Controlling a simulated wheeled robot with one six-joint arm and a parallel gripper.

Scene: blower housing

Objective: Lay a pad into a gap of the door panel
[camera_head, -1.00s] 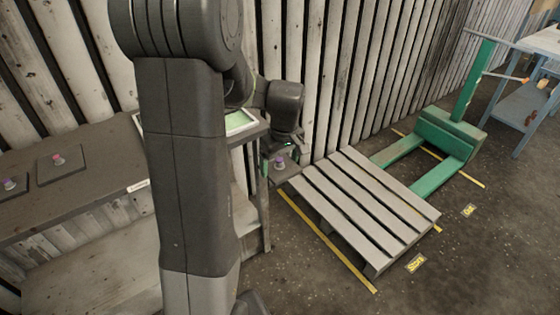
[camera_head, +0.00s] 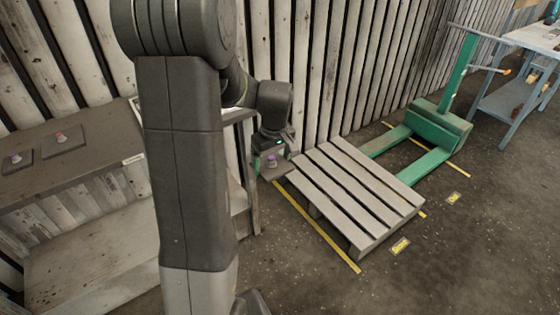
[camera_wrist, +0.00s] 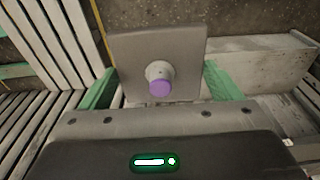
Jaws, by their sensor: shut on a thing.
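My gripper (camera_wrist: 160,88) is shut on a flat grey square pad (camera_wrist: 185,50) with a round purple-topped knob. Its green fingers lie on either side of the pad in the wrist view. The head view shows the held pad (camera_head: 268,175) level in mid-air, left of the pallet.
A slatted wooden pallet (camera_head: 350,195) stands on the floor, with a green pallet truck (camera_head: 440,125) behind it. The dark bench (camera_head: 90,180) is at the left. A blue workbench (camera_head: 510,95) stands at the far right. Open floor (camera_head: 480,240) lies at the front right.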

